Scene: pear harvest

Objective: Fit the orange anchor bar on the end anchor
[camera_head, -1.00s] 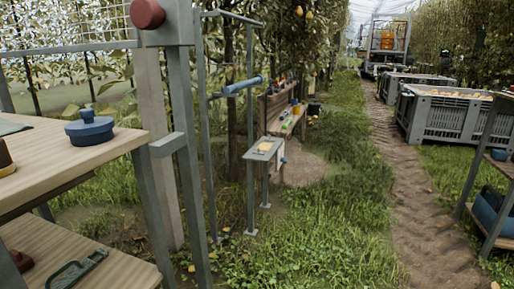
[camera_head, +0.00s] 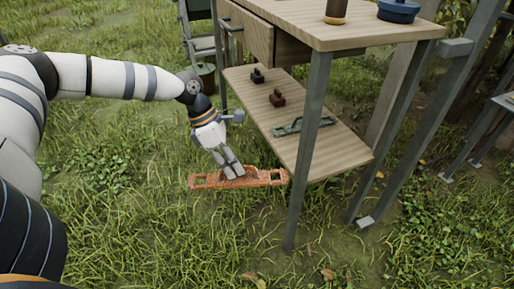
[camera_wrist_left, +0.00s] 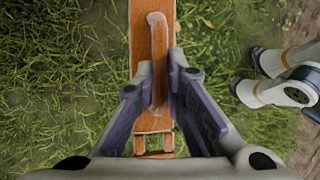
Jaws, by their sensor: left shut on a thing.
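The orange anchor bar (camera_head: 265,177) is held off the lower shelf, over the grass, to the left of the table's front leg in the head view. It lies roughly level, with a window-like opening near each end. My left gripper (camera_head: 234,170) is shut on it near its middle from above. In the left wrist view the bar (camera_wrist_left: 138,40) runs up the picture between the two fingers (camera_wrist_left: 158,98), which close around its raised handle. I cannot make out the end anchor for sure.
A wooden table (camera_head: 300,25) has a lower shelf (camera_head: 335,150) holding a green bar-shaped piece (camera_head: 303,126), a dark block (camera_head: 257,76) and a red-brown block (camera_head: 277,98). A blue round object (camera_head: 398,10) stands on top. Grey posts (camera_head: 435,120) stand at right. Grass is open at left and front.

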